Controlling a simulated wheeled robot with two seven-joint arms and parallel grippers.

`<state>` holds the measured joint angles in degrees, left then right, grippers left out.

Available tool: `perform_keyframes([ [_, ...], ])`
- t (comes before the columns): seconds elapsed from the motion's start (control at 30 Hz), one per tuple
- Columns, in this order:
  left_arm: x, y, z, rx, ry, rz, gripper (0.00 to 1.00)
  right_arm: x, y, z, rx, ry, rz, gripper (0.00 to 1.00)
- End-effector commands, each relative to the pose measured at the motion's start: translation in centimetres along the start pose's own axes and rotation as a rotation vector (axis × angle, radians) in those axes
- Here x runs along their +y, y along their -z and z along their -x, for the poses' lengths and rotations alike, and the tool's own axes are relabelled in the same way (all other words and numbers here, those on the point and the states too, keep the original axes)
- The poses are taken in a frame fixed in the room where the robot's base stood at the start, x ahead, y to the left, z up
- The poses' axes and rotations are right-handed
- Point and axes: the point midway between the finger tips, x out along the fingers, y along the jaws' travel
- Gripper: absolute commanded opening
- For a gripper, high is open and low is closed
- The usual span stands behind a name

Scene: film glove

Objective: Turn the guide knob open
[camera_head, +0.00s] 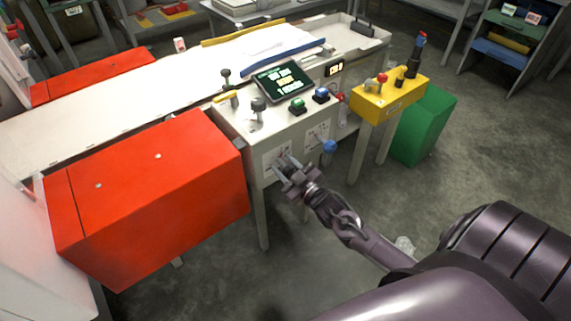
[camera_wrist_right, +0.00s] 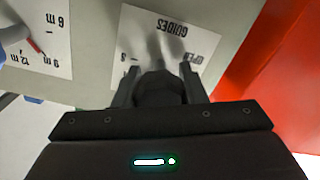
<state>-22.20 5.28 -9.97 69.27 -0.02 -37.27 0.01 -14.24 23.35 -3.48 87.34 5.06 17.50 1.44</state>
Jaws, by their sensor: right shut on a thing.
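The guide knob (camera_wrist_right: 160,84) is dark and sits in front of a white label plate (camera_wrist_right: 128,48) marked "GUIDES", with "OPEN" partly readable, upside down in the right wrist view. My right gripper (camera_wrist_right: 160,80) has its two fingers on either side of the knob and is shut on it. In the head view my right gripper (camera_head: 290,176) is at the front panel of the white machine (camera_head: 232,118), and it hides most of the knob. My left gripper is not in view.
A large red box (camera_head: 150,190) is close on the left. A yellow stand (camera_head: 390,97) and a green bin (camera_head: 425,125) are on the right.

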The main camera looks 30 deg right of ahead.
Motion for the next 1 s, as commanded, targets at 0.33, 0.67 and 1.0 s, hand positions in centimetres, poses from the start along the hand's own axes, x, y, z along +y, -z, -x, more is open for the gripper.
perform_keyframes([
  [0.33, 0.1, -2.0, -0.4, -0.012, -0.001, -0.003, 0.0, 0.0, 0.1, 0.0, 0.0, 0.002, 0.333, 0.15],
  [0.67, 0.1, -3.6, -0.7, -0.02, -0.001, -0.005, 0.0, -0.1, 0.0, 0.0, 0.0, 0.003, 0.646, 0.15],
  [1.0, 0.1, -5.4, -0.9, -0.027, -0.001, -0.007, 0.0, -0.1, 0.0, 0.0, 0.001, 0.003, 0.969, 0.15],
])
